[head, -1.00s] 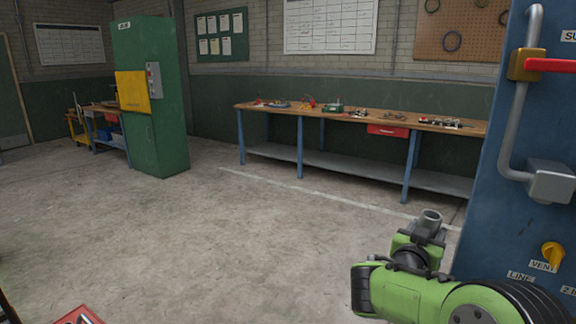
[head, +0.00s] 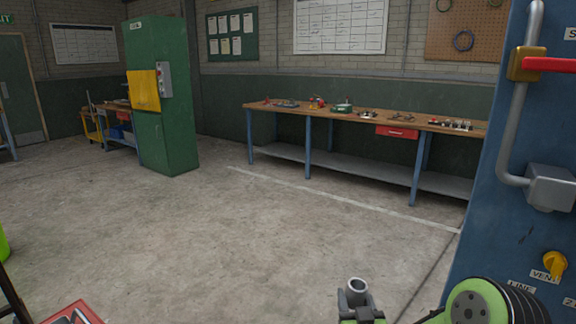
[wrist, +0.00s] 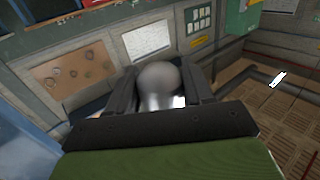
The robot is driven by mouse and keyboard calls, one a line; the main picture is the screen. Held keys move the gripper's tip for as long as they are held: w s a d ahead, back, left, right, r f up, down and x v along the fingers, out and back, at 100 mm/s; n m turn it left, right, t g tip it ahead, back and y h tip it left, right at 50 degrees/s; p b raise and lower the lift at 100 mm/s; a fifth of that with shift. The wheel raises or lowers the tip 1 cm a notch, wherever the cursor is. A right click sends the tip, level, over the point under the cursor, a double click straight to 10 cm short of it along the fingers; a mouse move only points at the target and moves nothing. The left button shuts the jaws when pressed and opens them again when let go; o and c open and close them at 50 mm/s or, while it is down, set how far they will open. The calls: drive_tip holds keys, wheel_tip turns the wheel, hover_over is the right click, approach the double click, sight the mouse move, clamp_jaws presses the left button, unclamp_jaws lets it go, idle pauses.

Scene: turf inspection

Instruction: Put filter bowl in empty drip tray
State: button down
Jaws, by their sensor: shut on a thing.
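My gripper (head: 357,296) is low in the head view, right of centre, held over the floor. It is shut on a grey, round, hollow piece, which I take to be the filter bowl (head: 357,285); its open end faces up. In the wrist view the bowl (wrist: 158,78) shows as a blurred, shiny round shape between the two dark fingers of my gripper (wrist: 160,92). I cannot make out a drip tray in either view.
A blue panel (head: 515,215) with a red-handled valve (head: 548,65) stands close on the right. A workbench (head: 365,115) with small items runs along the back wall. A green cabinet (head: 160,100) stands left. A red-edged object (head: 72,314) is cut off bottom left. The middle floor is open.

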drive_tip(key=shift+s+f, duration=0.15)
drive_tip(key=shift+s, duration=0.3)
wheel_tip(320, 180, up, 18)
drive_tip(key=p, duration=1.7)
drive_tip(key=shift+f+p, duration=0.2)
drive_tip(key=shift+p, duration=0.1)
drive_tip(key=shift+a, duration=0.1)
